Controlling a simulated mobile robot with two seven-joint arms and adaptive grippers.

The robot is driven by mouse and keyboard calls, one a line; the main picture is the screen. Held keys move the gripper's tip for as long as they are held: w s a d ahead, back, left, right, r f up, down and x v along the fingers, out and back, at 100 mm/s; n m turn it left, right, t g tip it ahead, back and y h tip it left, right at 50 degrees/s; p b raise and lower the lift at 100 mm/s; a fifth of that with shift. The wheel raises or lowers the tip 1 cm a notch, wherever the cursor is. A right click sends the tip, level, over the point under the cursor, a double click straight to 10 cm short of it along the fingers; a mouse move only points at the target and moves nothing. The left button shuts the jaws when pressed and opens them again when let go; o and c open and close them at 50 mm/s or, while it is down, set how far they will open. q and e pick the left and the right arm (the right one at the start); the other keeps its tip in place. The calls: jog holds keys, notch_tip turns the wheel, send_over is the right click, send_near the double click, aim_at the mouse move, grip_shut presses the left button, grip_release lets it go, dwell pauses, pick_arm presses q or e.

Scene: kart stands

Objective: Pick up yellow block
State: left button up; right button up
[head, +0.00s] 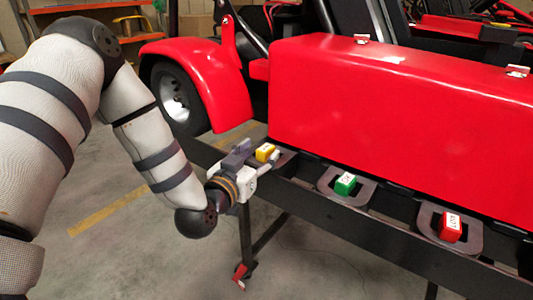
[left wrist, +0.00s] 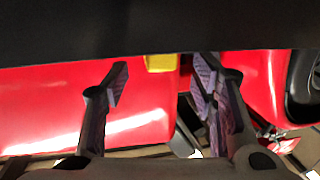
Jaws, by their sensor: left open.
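The yellow block (head: 265,152) sits at the left end of the dark rail in front of the red kart body. My left gripper (head: 257,160) is at this block, with its fingers open and reaching toward it. In the left wrist view the fingers of the gripper (left wrist: 161,83) are spread apart. The yellow block (left wrist: 160,63) shows beyond them, between the fingertips and partly cut off by a dark shape at the top. I cannot tell whether a finger touches it. My right gripper is not in view.
A green block (head: 345,184) and a red block (head: 450,227) sit in holders farther right along the dark rail (head: 385,232). The red kart body (head: 400,120) rises close behind them. A wheel (head: 178,95) stands at the back left. The floor in front is open.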

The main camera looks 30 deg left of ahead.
pick_arm(q)
jog(key=shift+w+f, duration=0.2)
jog(key=shift+w, duration=0.65)
jog(key=shift+a+r, duration=0.1)
jog(key=c, duration=1.1)
